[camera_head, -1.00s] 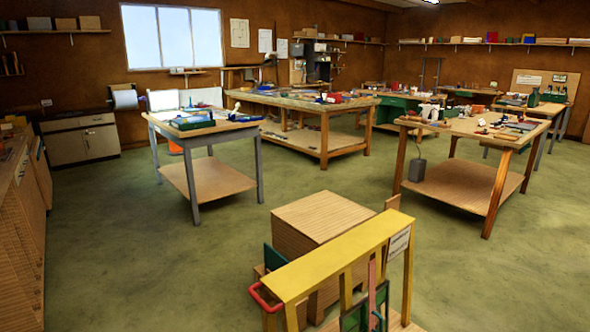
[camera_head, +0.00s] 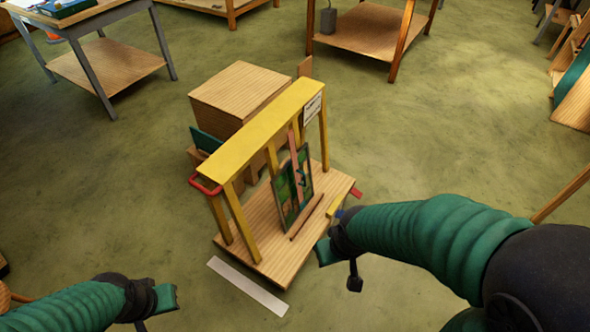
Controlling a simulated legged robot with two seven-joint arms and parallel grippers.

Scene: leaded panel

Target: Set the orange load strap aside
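An orange-pink strip (camera_head: 295,152), which looks like the load strap, runs upright down the front of a small leaded panel (camera_head: 292,187) with green and orange panes. The panel stands on the wooden base (camera_head: 262,240) of a yellow-topped frame (camera_head: 258,125). The strip's upper end is partly hidden by the yellow beam. My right gripper (camera_head: 338,262) is low, to the right of the base's front edge, apart from the strap. My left gripper (camera_head: 153,308) is at lower left, well away from the stand. Neither visibly holds anything; their finger gaps are unclear.
A red handle (camera_head: 205,186) sticks out at the frame's left end. A wooden box (camera_head: 240,92) stands behind the frame. A pale strip (camera_head: 247,286) lies on the floor in front. Workbenches stand farther back; the green floor around is mostly clear.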

